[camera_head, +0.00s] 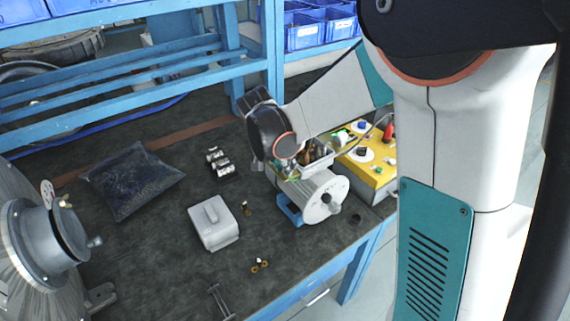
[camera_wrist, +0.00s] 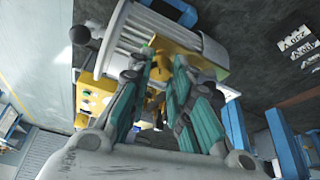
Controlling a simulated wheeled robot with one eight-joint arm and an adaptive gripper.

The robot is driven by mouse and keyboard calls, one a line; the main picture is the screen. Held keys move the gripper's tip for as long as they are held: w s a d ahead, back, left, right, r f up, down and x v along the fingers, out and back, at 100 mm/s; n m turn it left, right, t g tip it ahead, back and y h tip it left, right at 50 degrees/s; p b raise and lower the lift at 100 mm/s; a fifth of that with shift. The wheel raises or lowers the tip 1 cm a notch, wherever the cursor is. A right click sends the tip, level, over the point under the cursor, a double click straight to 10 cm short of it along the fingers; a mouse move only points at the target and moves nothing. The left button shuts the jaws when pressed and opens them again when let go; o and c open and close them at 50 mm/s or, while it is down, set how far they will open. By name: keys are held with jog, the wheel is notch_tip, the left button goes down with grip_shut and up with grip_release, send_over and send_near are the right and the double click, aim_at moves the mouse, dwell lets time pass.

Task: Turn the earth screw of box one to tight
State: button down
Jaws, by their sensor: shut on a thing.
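Box one (camera_head: 315,165) is the open terminal box on top of a small grey motor (camera_head: 320,197) at the bench's right front. It holds brass-coloured parts. My gripper reaches down into it from above in the head view, and my wrist hides part of the inside. In the wrist view my gripper's (camera_wrist: 164,66) two teal fingers close in over the box. They are shut on a small brass-yellow piece between the tips, which looks like the earth screw (camera_wrist: 158,72). The screw is mostly hidden, and its turn angle cannot be told.
A yellow control box (camera_head: 375,172) with knobs stands close right of the motor. A grey cover (camera_head: 213,222), small brass pieces (camera_head: 260,265), a dark bag (camera_head: 130,180) and a large blower (camera_head: 40,245) lie to the left. Bare bench shows between them.

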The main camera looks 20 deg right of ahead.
jog(key=c, duration=1.5)
grip_release()
jog(key=shift+o, duration=0.2)
jog(key=shift+n, duration=0.3)
